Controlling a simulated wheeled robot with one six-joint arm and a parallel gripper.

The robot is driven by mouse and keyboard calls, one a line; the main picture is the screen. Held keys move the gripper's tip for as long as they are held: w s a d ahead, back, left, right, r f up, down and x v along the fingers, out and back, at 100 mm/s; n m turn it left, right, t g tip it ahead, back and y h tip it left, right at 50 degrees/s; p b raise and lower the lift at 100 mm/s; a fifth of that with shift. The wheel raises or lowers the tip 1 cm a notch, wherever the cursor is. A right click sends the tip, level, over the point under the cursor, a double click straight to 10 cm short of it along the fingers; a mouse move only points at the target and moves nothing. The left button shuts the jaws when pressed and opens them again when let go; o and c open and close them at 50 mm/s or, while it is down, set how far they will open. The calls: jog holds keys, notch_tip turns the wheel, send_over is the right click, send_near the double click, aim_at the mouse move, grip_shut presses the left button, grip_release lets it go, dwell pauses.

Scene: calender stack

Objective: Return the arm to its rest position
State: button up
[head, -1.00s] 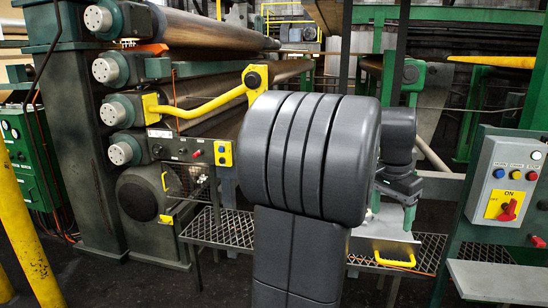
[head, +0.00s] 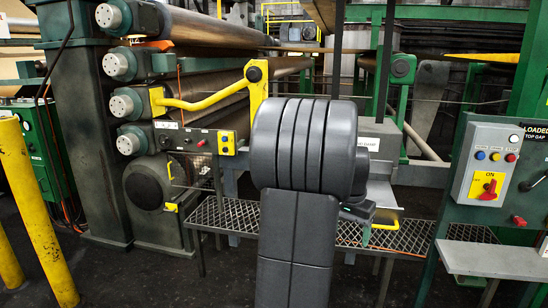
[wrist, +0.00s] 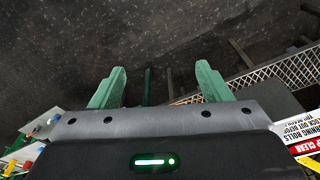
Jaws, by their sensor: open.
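My arm stands in the middle of the head view, its large dark joint blocking part of the scene behind. My gripper (wrist: 160,84) shows in the wrist view with its two green fingers spread wide apart and nothing between them. Dark floor lies beyond the fingertips. In the head view the gripper is mostly hidden behind my arm; only a dark wrist part and a bit of green show to the right of the joint.
The calender stack's rolls (head: 210,66) and yellow lever (head: 205,101) are at left. A mesh platform (head: 235,216) runs behind my arm. A control box (head: 490,161) with a red switch stands at right. A yellow post (head: 31,205) is at far left. Dark floor is open in front.

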jog(key=w+a+f+n+b, duration=0.2)
jog(key=a+f, duration=0.5)
jog(key=f, duration=0.4)
jog(key=shift+w+a+f+n, duration=0.15)
jog(key=shift+w+a+n, duration=0.15)
jog(key=shift+n, duration=0.2)
